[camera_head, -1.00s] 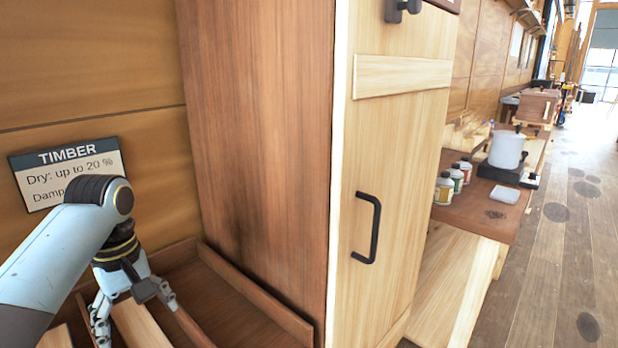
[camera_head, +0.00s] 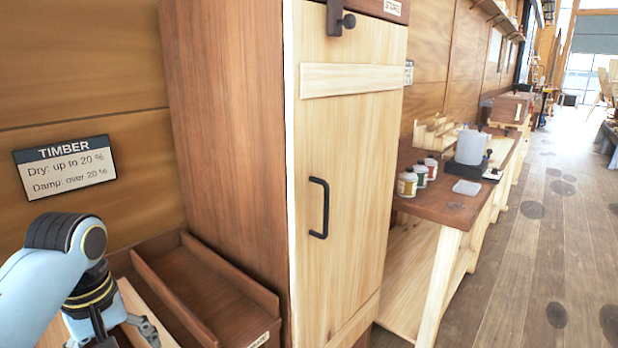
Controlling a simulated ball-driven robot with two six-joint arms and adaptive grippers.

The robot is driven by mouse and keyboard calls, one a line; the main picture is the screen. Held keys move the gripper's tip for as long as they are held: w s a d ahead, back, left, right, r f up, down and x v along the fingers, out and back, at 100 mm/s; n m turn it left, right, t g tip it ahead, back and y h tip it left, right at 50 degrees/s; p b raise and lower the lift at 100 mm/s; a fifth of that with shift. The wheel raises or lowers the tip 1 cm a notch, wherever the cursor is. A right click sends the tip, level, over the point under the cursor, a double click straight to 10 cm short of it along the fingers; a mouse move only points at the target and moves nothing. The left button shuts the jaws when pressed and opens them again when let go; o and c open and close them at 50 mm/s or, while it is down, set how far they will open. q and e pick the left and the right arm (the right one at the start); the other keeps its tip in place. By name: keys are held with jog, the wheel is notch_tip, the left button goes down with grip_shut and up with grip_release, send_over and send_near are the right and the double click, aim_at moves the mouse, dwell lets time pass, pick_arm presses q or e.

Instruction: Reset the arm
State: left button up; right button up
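My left arm comes in at the lower left of the head view. Its gripper (camera_head: 112,338) points down over the wooden timber trays (camera_head: 190,290). One finger shows to the right with a gap to the dark parts on the left, and the fingers look spread. The fingertips are partly cut off by the bottom edge. A pale board (camera_head: 140,312) lies in the tray behind and beside the gripper; I see nothing held. My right gripper is not in view.
A tall wooden cupboard (camera_head: 345,160) with a black handle (camera_head: 319,208) stands right of the trays, door shut. A TIMBER sign (camera_head: 64,167) hangs on the wall. A workbench (camera_head: 440,203) with jars and a white container (camera_head: 470,146) is beyond. The plank floor (camera_head: 520,270) at right is free.

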pick_arm(q)
jog(key=s+d+r+m+t, duration=0.15)
jog(key=s+m, duration=0.35)
jog(key=s, duration=0.6)
jog(key=s+d+r+m+t, duration=0.1)
jog(key=s+r+m+t, duration=0.2)
jog(key=s, duration=0.8)
notch_tip(320, 180, down, 29)
jog(key=a+g+b, duration=0.3)
jog(key=b, duration=0.2)
jog(key=s+f+g+b, duration=0.1)
jog(key=s+f+b, duration=0.4)
jog(key=s+f, duration=1.5)
notch_tip(320, 180, down, 4)
jog(key=shift+a+r+m+y, duration=0.25)
jog(key=shift+a+m+y, duration=0.05)
jog(key=shift+a, duration=0.15)
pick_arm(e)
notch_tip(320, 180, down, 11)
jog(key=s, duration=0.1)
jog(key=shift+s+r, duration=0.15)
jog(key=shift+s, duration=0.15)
